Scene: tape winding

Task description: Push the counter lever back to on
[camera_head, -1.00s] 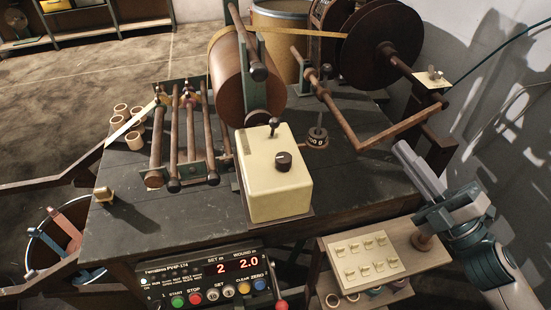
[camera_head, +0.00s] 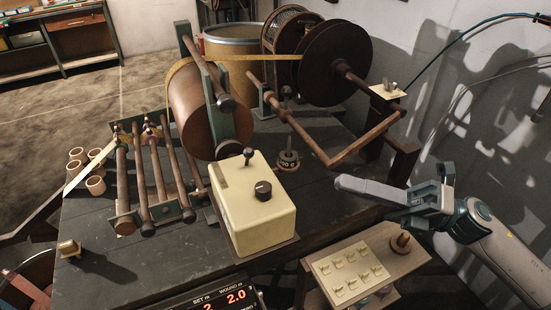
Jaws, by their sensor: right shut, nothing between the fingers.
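A cream box (camera_head: 256,215) stands on the dark bench with a short upright lever (camera_head: 248,156) and a black knob (camera_head: 263,190) on top. Another small lever (camera_head: 391,86) stands on a cream plate at the upper right. Neither shows a readable label. The counter display (camera_head: 220,298) is cut off at the bottom edge and reads 2.0 under WOUND m. My right gripper (camera_head: 342,184) is shut and empty, its fingers pointing left over the bench's right side, right of the cream box and apart from both levers. My left gripper is not in view.
A wooden drum (camera_head: 203,110) and dark reel (camera_head: 335,65) stand at the back, joined by a tape strip. Wooden rollers (camera_head: 158,180) lie left of the box. A small weight (camera_head: 288,161) sits behind it. A side shelf (camera_head: 385,252) with a cream plate is below my gripper.

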